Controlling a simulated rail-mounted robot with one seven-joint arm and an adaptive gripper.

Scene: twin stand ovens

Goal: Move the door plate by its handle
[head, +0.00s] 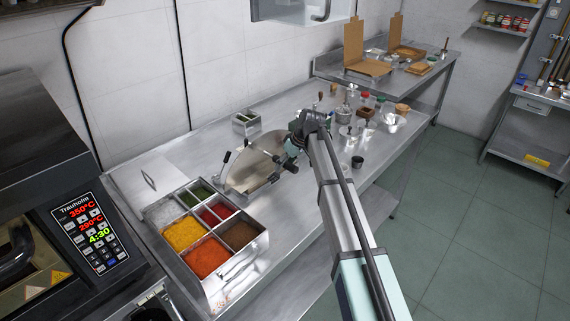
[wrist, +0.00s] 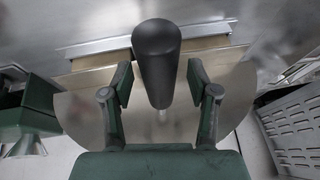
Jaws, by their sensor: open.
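A rounded metal plate (head: 258,166) stands on the steel counter in the head view. In the wrist view its broad curved face (wrist: 80,112) spreads below the fingers. A black cylindrical handle (wrist: 157,50) sticks up toward the wrist camera, in front of a straight metal and tan bar. My gripper (wrist: 160,80) is open, with one finger on each side of the handle. Gaps show between the fingers and the handle. In the head view my arm reaches over the counter, and its end partly covers the plate's right side.
A steel tray of coloured toppings (head: 263,240) stands in front of the plate. A flat lid (head: 147,183) lies to the left, by the oven (head: 92,235). A small steel container (head: 246,123) is behind. Bottles and cups (head: 358,134) stand to the right.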

